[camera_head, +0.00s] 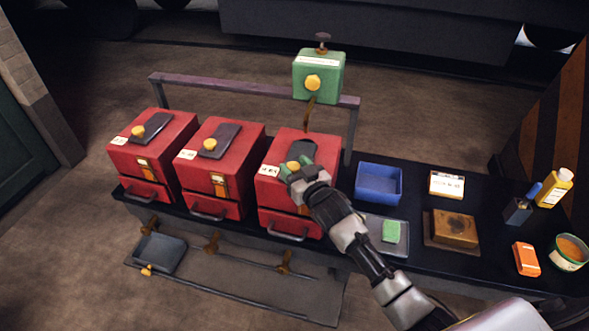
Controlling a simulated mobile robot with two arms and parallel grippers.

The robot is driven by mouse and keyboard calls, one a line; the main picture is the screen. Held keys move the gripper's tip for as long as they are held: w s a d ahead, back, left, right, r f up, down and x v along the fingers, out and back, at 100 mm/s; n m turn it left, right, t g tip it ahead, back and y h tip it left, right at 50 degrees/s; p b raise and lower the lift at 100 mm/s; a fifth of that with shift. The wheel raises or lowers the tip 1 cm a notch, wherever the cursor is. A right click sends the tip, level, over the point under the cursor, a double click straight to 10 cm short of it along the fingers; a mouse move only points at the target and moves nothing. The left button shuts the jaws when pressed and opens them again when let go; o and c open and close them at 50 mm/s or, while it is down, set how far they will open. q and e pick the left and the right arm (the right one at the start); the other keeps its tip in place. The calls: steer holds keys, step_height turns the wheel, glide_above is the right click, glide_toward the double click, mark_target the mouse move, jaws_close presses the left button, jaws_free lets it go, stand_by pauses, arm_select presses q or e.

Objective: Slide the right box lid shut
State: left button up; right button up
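The right red box (283,190) is the rightmost of three red boxes on the dark bench. Its dark lid (302,149) shows on the box top, just beyond my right gripper. My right gripper (292,170) is at the near end of this lid, over the box top. A bit of yellow shows at its fingertips, where the lid's knob may be. The fingers are small and partly hidden, so I cannot tell whether they are closed on the knob. The gripper also hides part of the box top and front. My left gripper is not in view.
The middle box (226,180) and left box (160,165) stand to the left, with dark lids and yellow knobs. A green box (318,82) stands above the rear rail (250,89). A blue tray (379,201) and small items lie to the right.

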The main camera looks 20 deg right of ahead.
steer(key=shift+o, duration=0.8)
steer(key=s+d, duration=0.2)
steer(key=s, duration=0.8)
steer(key=shift+s+b, duration=0.3)
steer(key=shift+b, duration=0.05)
steer(key=shift+o, duration=0.3)
